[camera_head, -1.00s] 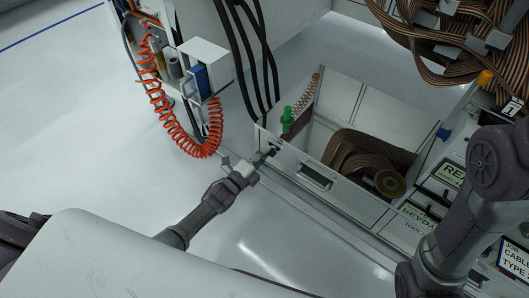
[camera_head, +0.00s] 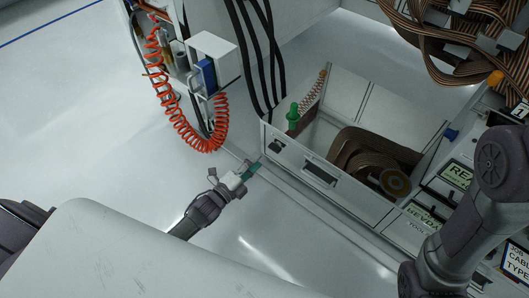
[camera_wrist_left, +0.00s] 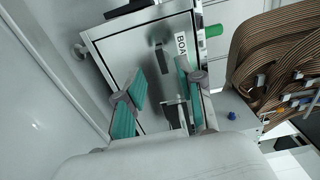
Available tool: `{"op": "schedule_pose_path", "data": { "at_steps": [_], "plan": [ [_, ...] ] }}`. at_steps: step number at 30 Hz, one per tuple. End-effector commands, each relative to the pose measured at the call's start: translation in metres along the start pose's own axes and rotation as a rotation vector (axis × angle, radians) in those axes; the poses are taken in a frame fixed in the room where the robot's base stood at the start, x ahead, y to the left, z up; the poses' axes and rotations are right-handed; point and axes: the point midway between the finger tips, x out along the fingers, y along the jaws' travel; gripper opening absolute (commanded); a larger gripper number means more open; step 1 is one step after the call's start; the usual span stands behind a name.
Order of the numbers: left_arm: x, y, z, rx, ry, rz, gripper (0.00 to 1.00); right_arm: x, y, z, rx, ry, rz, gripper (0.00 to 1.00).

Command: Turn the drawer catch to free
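The open drawer's grey front (camera_head: 345,187) carries a small dark catch (camera_head: 276,147) near its left end. In the left wrist view the catch (camera_wrist_left: 162,58) is a dark bar on the drawer front, lying roughly up-down in the picture beside a label reading "BOA". My left gripper (camera_head: 248,170) is in front of and below the catch, apart from the drawer. Its teal fingers (camera_wrist_left: 160,70) are spread with nothing between them, and the catch shows beyond their tips. My right arm is at the right; its gripper is out of frame.
A recessed handle (camera_head: 319,174) is beside the catch. A green-topped part (camera_head: 293,114) stands at the drawer's left corner, and a brown cable coil (camera_head: 372,160) lies inside. A coiled red hose (camera_head: 190,125) hangs at the left. The floor around my left gripper is clear.

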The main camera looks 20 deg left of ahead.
Motion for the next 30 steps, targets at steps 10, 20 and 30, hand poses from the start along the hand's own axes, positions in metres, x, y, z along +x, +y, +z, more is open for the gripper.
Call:
{"op": "schedule_pose_path", "data": {
  "at_steps": [10,20,30],
  "plan": [
    [-0.041,-0.001,0.001,0.0,-0.001,-0.001,0.38,0.0,0.0,0.0,0.0,0.0,0.001,0.4],
    [-0.041,-0.001,0.001,0.0,0.0,-0.002,0.38,0.0,0.0,0.0,0.001,0.0,0.001,0.4],
    [-0.037,-0.023,-0.008,-0.039,0.012,-0.04,0.38,0.0,0.002,0.005,0.002,-0.017,0.006,0.4]
  ]
}}
